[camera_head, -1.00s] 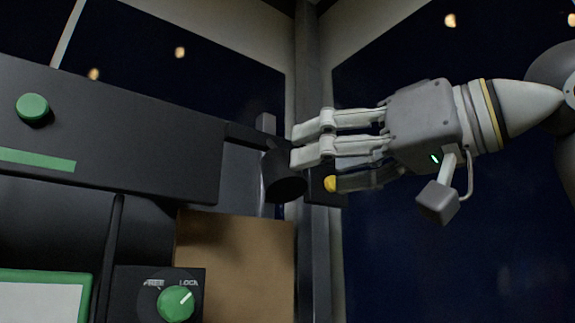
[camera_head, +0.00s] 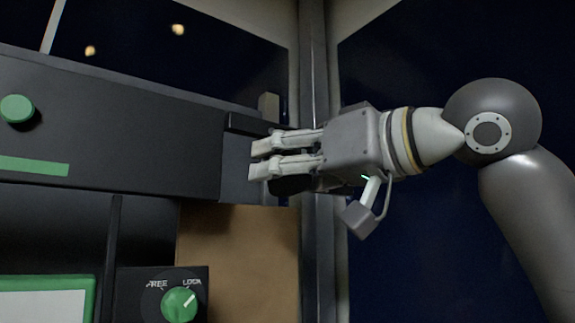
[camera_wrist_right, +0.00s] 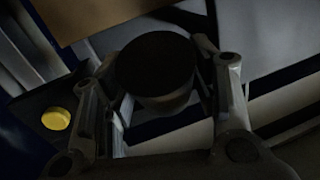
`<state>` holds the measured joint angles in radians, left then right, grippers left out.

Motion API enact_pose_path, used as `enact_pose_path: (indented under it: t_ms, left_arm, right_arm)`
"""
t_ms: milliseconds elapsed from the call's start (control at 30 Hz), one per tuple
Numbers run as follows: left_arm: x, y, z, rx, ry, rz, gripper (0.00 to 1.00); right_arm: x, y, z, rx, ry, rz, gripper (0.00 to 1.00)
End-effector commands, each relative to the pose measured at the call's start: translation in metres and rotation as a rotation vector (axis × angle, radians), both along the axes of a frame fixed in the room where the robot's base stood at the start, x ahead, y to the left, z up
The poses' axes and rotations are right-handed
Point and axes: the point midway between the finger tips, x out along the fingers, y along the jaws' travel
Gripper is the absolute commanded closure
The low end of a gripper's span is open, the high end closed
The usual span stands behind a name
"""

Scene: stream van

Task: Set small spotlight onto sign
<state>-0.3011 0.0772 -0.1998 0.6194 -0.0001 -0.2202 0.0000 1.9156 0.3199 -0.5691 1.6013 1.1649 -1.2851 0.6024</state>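The small spotlight is a short dark cylinder (camera_wrist_right: 155,65) between the fingers of my right gripper in the right wrist view. In the head view it is mostly hidden under my right gripper (camera_head: 262,160), with a dark part (camera_head: 290,186) showing below the fingers. The fingers stand spread on both sides of the spotlight; firm contact is not visible. The likely sign is the wide dark panel (camera_head: 130,135) at the left of the head view, with a green button and green strip. A short dark bar (camera_head: 250,125) sticks out from its right end, next to the fingertips. My left gripper is not in view.
A yellow button (camera_wrist_right: 55,118) on a dark block is beside the left finger in the wrist view. Below the panel are a green FREE/LOCK knob (camera_head: 180,304), pointing toward LOCK, a brown board (camera_head: 240,262) and a green-framed screen (camera_head: 45,305). A grey post (camera_head: 315,60) stands behind my gripper.

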Motion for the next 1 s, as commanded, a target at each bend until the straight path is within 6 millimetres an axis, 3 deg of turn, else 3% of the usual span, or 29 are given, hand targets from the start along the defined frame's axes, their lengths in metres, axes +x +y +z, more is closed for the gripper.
enact_pose_path:
  t_ms: [33,200,467,1000]
  left_arm:
    - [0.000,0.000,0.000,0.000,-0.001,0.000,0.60]
    - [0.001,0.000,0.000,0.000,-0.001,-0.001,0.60]
    - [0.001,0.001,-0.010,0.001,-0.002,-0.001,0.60]
    - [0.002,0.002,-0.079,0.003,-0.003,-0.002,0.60]
  right_arm:
    - [0.000,0.000,0.000,0.000,0.000,0.000,0.57]
    - [0.000,0.000,0.000,0.000,0.000,-0.001,0.77]
    - [0.001,0.000,-0.004,0.020,-0.026,0.000,0.78]
    - [0.007,0.005,-0.011,0.242,-0.328,0.001,0.78]
